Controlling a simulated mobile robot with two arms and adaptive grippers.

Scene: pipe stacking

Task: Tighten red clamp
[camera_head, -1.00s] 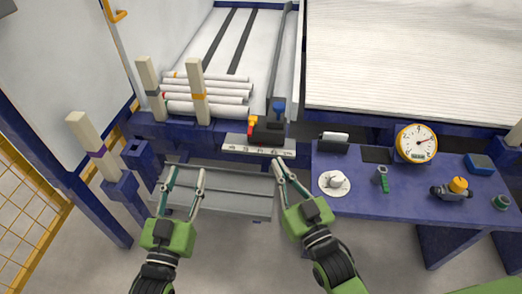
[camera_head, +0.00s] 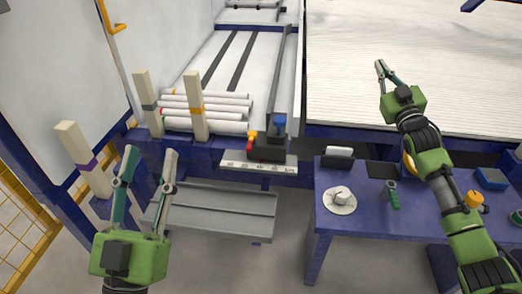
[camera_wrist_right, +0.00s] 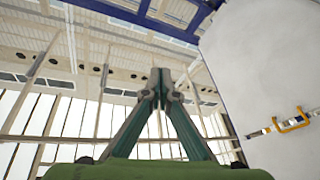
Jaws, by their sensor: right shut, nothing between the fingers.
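The red clamp (camera_head: 253,135) is a small red and yellow part at the left end of the dark block beside the pipes, above the metal ruler plate. Its exact shape is too small to tell. My left gripper (camera_head: 151,154) is open and empty at the lower left, apart from the clamp.
White pipes (camera_head: 215,112) lie behind cream posts (camera_head: 196,105). A blue knob (camera_head: 279,122) stands right of the clamp. A grey tray (camera_head: 225,205) sits below. The blue table (camera_head: 325,230) carries a white round fixture (camera_head: 340,198) and tools; my right arm mostly hides the yellow dial.

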